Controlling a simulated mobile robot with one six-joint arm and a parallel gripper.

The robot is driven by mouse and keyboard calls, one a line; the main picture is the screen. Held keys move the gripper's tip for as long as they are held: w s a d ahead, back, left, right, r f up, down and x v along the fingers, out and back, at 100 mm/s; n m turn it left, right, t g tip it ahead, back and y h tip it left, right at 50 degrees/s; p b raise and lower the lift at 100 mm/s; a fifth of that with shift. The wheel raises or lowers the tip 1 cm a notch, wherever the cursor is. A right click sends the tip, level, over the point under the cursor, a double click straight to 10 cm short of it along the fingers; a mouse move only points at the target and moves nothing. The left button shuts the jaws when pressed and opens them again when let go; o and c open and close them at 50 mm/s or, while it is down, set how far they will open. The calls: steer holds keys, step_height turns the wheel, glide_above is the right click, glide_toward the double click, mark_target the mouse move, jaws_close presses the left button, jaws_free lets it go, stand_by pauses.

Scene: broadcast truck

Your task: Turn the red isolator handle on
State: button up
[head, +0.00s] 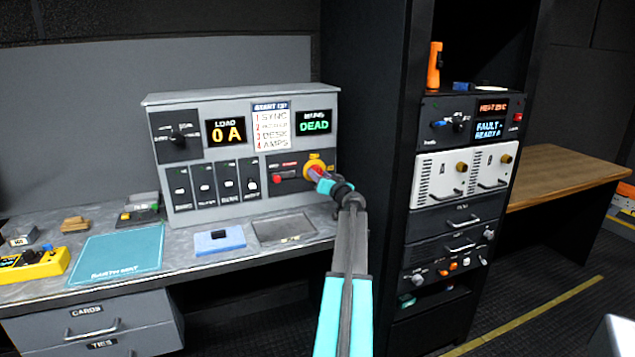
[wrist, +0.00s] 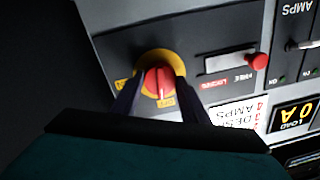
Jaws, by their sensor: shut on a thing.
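The red isolator handle (wrist: 158,83) sits on a round yellow plate (wrist: 157,60) at the right end of the grey panel (head: 240,97). In the wrist view my gripper (wrist: 155,88) has one dark finger on each side of the handle and is shut on it. In the head view my gripper (head: 322,178) reaches the yellow plate from the lower right and covers most of the handle. The display marked mains (head: 314,122) reads DEAD in green. The load display (head: 226,131) reads 0 A.
A small red knob (wrist: 260,61) is beside a pale bar on the same panel. Several breaker switches (head: 205,187) line the panel's lower left. A blue block (head: 219,240) and a grey tray (head: 262,230) are on the bench below. A dark equipment rack (head: 385,120) stands close on the right.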

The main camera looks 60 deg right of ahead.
steer(key=m+b, duration=0.2)
steer(key=m, duration=0.3)
steer(key=m+b, duration=0.2)
steer(key=m, duration=0.4)
steer(key=m+h+b, duration=0.1)
steer(key=m+b, duration=0.1)
steer(key=m, duration=0.3)
steer(key=shift+w+a+r+m, duration=0.2)
steer(key=shift+w+m, duration=0.1)
steer(key=shift+m, duration=0.1)
stand_by(0.4)
steer(key=o, duration=1)
steer(key=shift+o, duration=0.3)
steer(key=shift+f, duration=0.15)
steer(key=shift+s+f, duration=0.1)
steer(key=shift+s, duration=0.05)
